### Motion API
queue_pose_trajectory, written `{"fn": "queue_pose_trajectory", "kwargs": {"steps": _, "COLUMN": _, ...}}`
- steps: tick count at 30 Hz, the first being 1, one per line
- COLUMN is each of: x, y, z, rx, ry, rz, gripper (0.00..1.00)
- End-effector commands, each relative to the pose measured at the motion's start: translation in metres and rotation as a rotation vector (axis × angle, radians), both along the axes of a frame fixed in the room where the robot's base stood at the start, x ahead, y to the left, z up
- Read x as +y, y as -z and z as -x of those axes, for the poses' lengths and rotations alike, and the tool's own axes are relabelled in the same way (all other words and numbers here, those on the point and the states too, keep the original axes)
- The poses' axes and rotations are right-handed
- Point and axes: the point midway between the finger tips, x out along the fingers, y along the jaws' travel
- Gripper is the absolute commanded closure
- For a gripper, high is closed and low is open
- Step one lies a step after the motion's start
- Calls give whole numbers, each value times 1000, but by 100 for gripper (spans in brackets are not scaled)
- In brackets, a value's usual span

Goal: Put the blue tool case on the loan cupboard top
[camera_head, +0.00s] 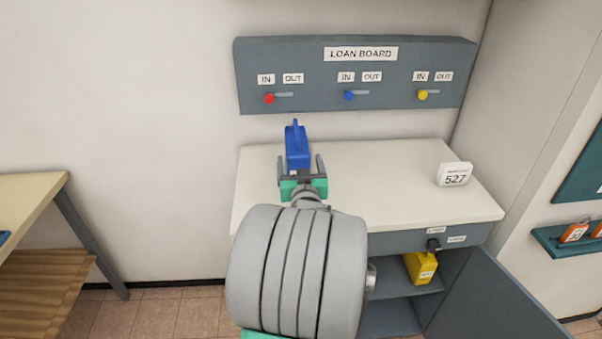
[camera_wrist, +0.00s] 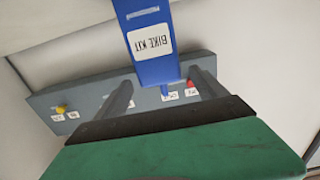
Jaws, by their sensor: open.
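The blue tool case (camera_head: 297,148) stands upright at the back left of the pale loan cupboard top (camera_head: 390,190) and appears to rest on it. In the wrist view the case (camera_wrist: 155,45) shows upside down with a "BIKE KIT" label, and its base is out of frame. My gripper (camera_head: 300,166) is open just in front of the case. In the wrist view the case's narrow upper part lies between the lines of my two fingers (camera_wrist: 163,82), with gaps on both sides. I cannot tell how deep the fingers reach.
The loan board (camera_head: 355,75) with red, blue and yellow knobs hangs close behind. A white "527" display (camera_head: 454,174) stands at the top's right. Below, the cupboard door (camera_head: 490,300) hangs open, showing a yellow case (camera_head: 420,267). A wooden table (camera_head: 35,195) is at left. The top's middle is clear.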

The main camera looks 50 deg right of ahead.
Motion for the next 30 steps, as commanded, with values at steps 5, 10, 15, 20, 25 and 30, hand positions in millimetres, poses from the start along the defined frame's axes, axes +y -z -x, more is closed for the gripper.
{"fn": "queue_pose_trajectory", "kwargs": {"steps": 5, "x": 23, "y": 0, "z": 22, "rx": -1, "ry": 2, "rz": 2, "gripper": 18}}
{"fn": "queue_pose_trajectory", "kwargs": {"steps": 10, "x": 31, "y": 0, "z": 26, "rx": 1, "ry": -1, "rz": -1, "gripper": 18}}
{"fn": "queue_pose_trajectory", "kwargs": {"steps": 15, "x": 69, "y": 12, "z": -19, "rx": 86, "ry": -137, "rz": -69, "gripper": 18}}
{"fn": "queue_pose_trajectory", "kwargs": {"steps": 20, "x": 196, "y": 48, "z": -88, "rx": 372, "ry": -447, "rz": -246, "gripper": 18}}
{"fn": "queue_pose_trajectory", "kwargs": {"steps": 25, "x": 347, "y": 82, "z": -67, "rx": 793, "ry": -680, "rz": -421, "gripper": 18}}
{"fn": "queue_pose_trajectory", "kwargs": {"steps": 30, "x": 425, "y": 89, "z": 4, "rx": 1118, "ry": -738, "rz": -514, "gripper": 18}}
